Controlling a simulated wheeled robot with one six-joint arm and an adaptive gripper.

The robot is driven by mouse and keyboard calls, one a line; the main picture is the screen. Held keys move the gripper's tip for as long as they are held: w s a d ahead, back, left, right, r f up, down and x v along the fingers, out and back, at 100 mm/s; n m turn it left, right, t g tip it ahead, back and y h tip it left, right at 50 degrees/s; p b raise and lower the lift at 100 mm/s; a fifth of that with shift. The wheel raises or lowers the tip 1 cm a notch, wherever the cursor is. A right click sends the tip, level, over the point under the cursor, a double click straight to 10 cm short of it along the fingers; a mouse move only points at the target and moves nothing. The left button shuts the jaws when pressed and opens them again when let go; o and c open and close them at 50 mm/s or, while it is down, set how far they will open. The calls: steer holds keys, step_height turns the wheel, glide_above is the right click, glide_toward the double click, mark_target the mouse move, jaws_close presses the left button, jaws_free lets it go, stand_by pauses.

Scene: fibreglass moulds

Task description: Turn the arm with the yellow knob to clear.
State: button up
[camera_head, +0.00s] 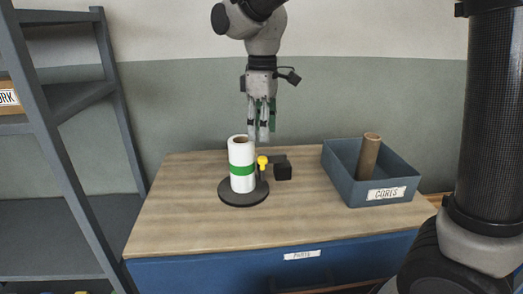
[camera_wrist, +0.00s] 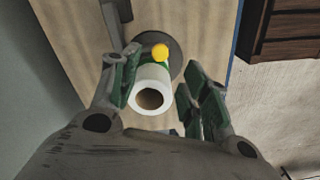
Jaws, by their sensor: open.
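A white roll with a green band (camera_head: 241,165) stands upright on a dark round base (camera_head: 243,199) on the table. A yellow knob (camera_head: 262,161) sits just right of the roll, on a dark arm whose black block (camera_head: 283,172) shows beside it. In the wrist view the yellow knob (camera_wrist: 160,52) shows beyond the roll's open top (camera_wrist: 152,97), above the dark base. My gripper (camera_head: 262,135) points down above and slightly right of the roll, apart from it. Its fingers (camera_wrist: 157,95) are spread, with nothing between the tips. Part of the knob's arm is hidden.
A blue-grey bin labelled CORES (camera_head: 386,195) stands at the table's right with a brown tube (camera_head: 369,156) in it. The wooden tabletop (camera_head: 180,220) is clear at the front and left. A grey shelf rack (camera_head: 58,150) stands at the left.

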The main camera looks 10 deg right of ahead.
mark_target(263, 158)
step_height(263, 158, down, 8)
steer(key=shift+r, duration=0.1)
stand_by(0.4)
steer(key=shift+c, duration=0.3)
jaws_close()
